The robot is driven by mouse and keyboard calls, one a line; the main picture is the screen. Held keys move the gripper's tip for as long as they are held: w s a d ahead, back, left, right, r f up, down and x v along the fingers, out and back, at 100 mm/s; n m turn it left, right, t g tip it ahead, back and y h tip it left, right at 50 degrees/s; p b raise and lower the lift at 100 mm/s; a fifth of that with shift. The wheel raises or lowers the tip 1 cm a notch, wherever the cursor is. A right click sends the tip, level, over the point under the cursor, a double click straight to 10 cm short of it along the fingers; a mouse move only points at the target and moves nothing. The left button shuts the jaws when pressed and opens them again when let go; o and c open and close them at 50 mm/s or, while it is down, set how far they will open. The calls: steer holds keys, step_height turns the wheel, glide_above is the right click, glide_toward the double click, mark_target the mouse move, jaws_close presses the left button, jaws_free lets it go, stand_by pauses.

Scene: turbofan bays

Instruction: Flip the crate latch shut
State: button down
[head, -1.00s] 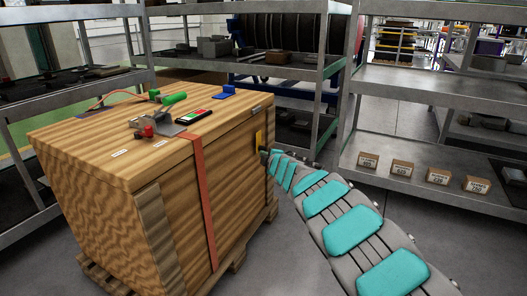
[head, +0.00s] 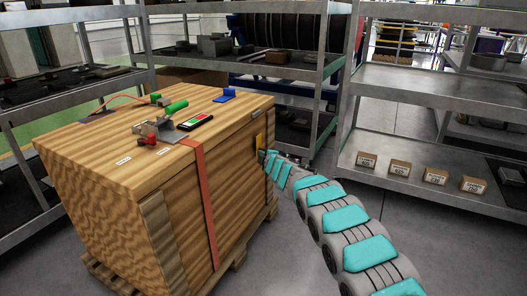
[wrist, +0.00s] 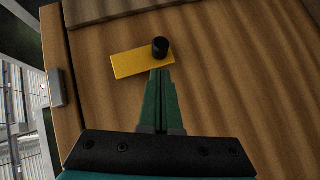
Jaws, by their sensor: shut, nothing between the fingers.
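The wooden crate (head: 225,185) stands at the left on a pallet. Its yellow latch bar (head: 258,140) is on the right-hand side face and looks upright in the head view. In the wrist view the yellow bar (wrist: 135,64) lies flat along the wood, with a black knob (wrist: 160,47) at its right end. My gripper (wrist: 161,73) is shut and empty, its green fingertips just below the knob and at the bar's lower edge. I cannot tell whether they touch. In the head view my gripper (head: 263,156) is small and partly hidden by my arm.
A red strap (head: 206,205) crosses the crate. Shelves stand behind; small cartons (head: 400,168) sit at the right.

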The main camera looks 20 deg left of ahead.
steer(key=shift+w+f+p, duration=0.35)
steer(key=shift+w+p, duration=0.4)
steer(key=shift+w, duration=0.15)
steer(key=shift+f+b, duration=0.1)
steer(key=shift+b, duration=0.2)
steer(key=shift+w+f+b, duration=0.1)
steer(key=shift+w+b, duration=0.05)
steer(key=shift+b, duration=0.95)
steer(key=shift+n+t+b, duration=0.3)
steer(key=shift+b, duration=0.25)
steer(key=shift+w+f+b, duration=0.15)
steer(key=shift+b, duration=0.65)
